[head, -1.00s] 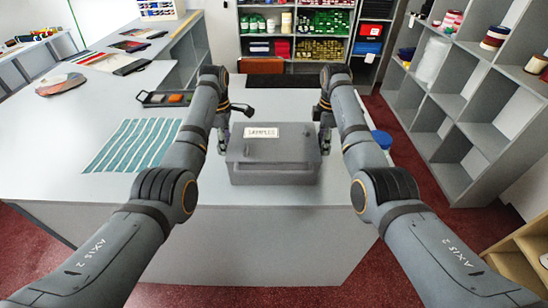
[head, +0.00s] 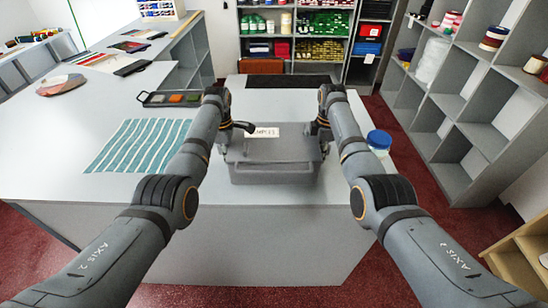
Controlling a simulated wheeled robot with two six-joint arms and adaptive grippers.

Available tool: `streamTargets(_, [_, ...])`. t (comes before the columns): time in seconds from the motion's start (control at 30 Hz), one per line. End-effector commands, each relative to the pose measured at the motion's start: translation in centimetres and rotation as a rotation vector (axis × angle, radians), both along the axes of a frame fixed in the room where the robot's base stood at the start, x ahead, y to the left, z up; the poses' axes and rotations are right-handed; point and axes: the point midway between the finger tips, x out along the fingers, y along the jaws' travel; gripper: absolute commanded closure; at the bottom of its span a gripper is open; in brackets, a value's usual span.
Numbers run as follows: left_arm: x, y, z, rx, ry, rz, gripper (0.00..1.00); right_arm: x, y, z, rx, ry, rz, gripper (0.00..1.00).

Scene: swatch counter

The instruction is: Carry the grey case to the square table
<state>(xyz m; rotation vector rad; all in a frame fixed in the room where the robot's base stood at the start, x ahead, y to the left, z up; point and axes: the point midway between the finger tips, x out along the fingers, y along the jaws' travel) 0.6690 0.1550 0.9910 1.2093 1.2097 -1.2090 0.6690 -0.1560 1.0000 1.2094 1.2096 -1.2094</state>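The grey case (head: 274,173) stands upright on the light grey counter, with its lid shut and a white label on top. My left gripper (head: 226,143) is at the case's left end, and part of it covers the left side of the label. My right gripper (head: 319,142) is at the case's right end. The fingers are small and partly hidden by my wrists, so I cannot tell whether they are open or shut, or whether they touch the case. I cannot make out a separate square table.
A striped teal swatch sheet (head: 140,146) and a dark tray of colour samples (head: 170,98) lie left of the case. A jar with a blue lid (head: 379,142) stands to its right. Grey shelving (head: 455,130) lines the right side, with red floor in front.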

Motion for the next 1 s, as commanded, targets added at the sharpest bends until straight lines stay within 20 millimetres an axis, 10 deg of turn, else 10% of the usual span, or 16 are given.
streamTargets(1.0, [0.1, 0.0, 3.1, 0.000, -0.003, 0.000, 1.00, 0.1, 0.0, 3.1, 0.000, -0.003, 0.000, 1.00])
